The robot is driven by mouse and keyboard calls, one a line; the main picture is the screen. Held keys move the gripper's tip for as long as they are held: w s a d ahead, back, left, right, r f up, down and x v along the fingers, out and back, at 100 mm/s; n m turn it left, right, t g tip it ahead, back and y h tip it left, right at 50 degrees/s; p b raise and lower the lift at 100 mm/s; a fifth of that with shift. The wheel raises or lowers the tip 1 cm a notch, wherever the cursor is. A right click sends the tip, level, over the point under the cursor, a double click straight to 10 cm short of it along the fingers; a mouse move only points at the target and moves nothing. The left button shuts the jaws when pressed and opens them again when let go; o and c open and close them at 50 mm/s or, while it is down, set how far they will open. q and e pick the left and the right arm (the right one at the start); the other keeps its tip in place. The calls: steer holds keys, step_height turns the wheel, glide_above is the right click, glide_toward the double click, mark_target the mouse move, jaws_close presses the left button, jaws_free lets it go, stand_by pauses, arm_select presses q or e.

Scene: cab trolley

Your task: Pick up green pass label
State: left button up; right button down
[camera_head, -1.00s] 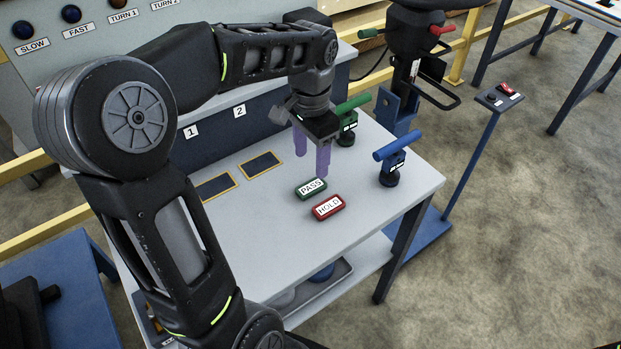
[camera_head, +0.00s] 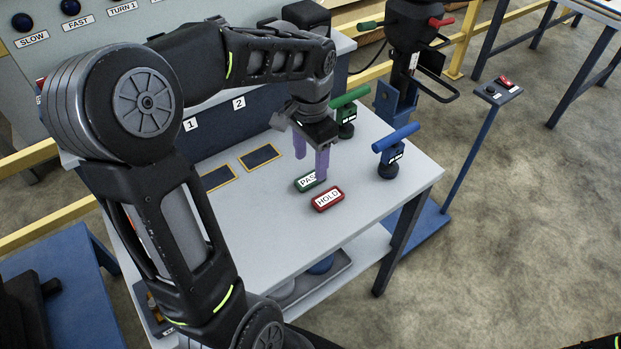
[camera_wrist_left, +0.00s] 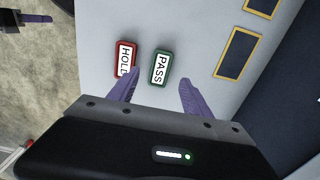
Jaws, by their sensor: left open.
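The green PASS label (camera_head: 305,183) lies flat on the light grey table, partly covered by a finger of my left gripper in the head view. It shows whole in the left wrist view (camera_wrist_left: 160,67). The red HOLD label (camera_head: 327,199) lies beside it, and in the wrist view (camera_wrist_left: 124,58) one finger overlaps its lower end. My left gripper (camera_head: 310,167) is open and empty, its purple fingers pointing down above the table. In the wrist view its fingertips (camera_wrist_left: 160,77) stand on either side of the green label's lower end.
A green-handled tool (camera_head: 347,112) and a blue-handled tool (camera_head: 392,152) stand upright at the table's right side. Two yellow-edged dark pads (camera_head: 259,157) lie left of the labels. The table's (camera_head: 345,222) front right is clear.

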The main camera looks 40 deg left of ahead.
mark_target(311, 178)
arm_select(q)
step_height(311, 178, down, 5)
steer(key=shift+r, duration=0.15)
steer(key=shift+c, duration=0.5)
jaws_close()
stand_by(0.5)
